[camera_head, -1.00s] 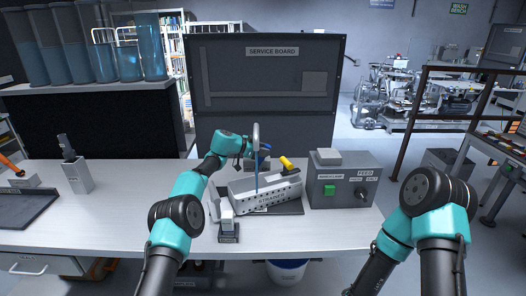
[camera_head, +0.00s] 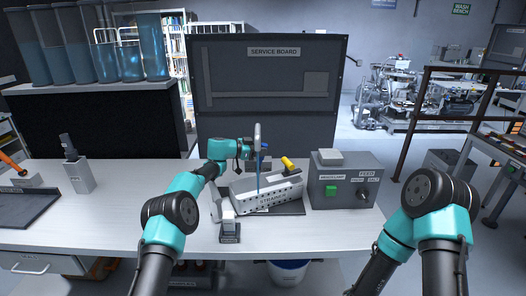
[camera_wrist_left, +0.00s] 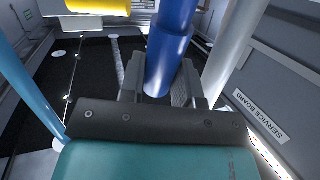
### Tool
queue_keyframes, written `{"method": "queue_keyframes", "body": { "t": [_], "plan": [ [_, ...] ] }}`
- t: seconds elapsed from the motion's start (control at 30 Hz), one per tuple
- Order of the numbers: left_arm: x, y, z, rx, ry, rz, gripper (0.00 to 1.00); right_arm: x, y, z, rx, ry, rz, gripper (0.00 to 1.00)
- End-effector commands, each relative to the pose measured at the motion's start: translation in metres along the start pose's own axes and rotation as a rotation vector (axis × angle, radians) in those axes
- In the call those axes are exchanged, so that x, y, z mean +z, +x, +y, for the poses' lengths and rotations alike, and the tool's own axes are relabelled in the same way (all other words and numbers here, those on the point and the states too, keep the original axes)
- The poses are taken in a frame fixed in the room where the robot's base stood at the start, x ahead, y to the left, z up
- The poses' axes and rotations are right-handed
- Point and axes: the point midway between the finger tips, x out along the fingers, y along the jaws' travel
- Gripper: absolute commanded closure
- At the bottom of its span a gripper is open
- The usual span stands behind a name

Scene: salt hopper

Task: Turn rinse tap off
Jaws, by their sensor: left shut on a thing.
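The rinse tap is a grey curved spout (camera_head: 257,132) behind the strainer. A thin blue stream (camera_head: 258,183) runs down from it into the white box marked STRAINER (camera_head: 272,197). My left gripper (camera_head: 257,151) is beside the spout, shut on the tap's blue handle. In the left wrist view the blue handle (camera_wrist_left: 171,45) sits between the jaws, with the pale spout pipe (camera_wrist_left: 236,48) to the right and the blue stream (camera_wrist_left: 25,85) to the left. The fingertips are partly hidden behind the handle. My right gripper is out of view.
A yellow handle (camera_head: 288,163) sticks up at the strainer's back right. A grey feed box (camera_head: 342,184) with a green button and black knob stands to the right. The dark service board (camera_head: 265,95) rises behind. The table's left part is mostly clear.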

Motion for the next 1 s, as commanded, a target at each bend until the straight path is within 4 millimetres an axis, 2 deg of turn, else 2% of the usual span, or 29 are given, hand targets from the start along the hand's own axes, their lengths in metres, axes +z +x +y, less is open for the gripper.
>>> {"method": "queue_keyframes", "body": {
  "t": [0.47,0.5,0.73,1.0],
  "plan": [
    [0.0001,-0.0041,-0.0012,-0.001,-0.015,0.049,1.00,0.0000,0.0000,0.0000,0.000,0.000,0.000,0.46],
    [0.0001,-0.0041,-0.0012,-0.001,-0.015,0.049,0.66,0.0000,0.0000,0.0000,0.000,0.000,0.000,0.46],
    [0.0003,-0.0042,-0.0014,-0.002,-0.015,0.049,0.44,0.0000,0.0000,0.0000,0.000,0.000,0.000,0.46],
    [0.0005,-0.0049,-0.0015,-0.002,-0.016,0.048,0.44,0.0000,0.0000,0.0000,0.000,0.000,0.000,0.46]
  ]
}}
